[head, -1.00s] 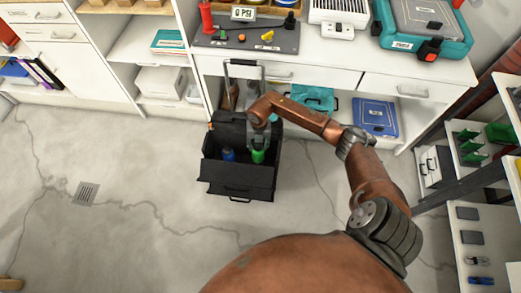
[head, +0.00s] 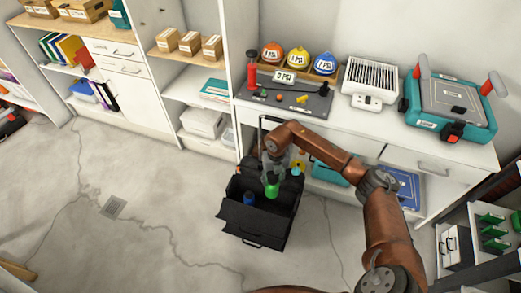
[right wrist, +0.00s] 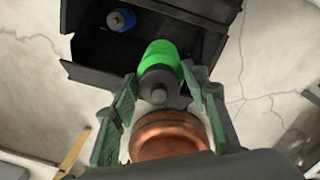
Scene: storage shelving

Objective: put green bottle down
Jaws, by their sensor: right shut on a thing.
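The green bottle (head: 271,190) shows below my right gripper (head: 272,173) in the head view, at the black open-topped tool case (head: 262,240). The right wrist view shows the bottle's green body (right wrist: 163,52) and dark grey cap, with the cap between the two fingers of my right gripper (right wrist: 160,80). The gripper is shut on the bottle. A blue bottle (head: 249,198) stands in the case to the left of the green one; it also shows in the right wrist view (right wrist: 121,20). I cannot tell whether the green bottle touches the case's bottom. My left gripper is not in view.
A white workbench (head: 350,130) stands behind the case, with a grey pressure panel (head: 285,98), a white heater-like box (head: 368,82) and a teal case (head: 450,105) on it. Shelving (head: 480,240) stands at the right. The concrete floor (head: 150,235) left of the case is clear.

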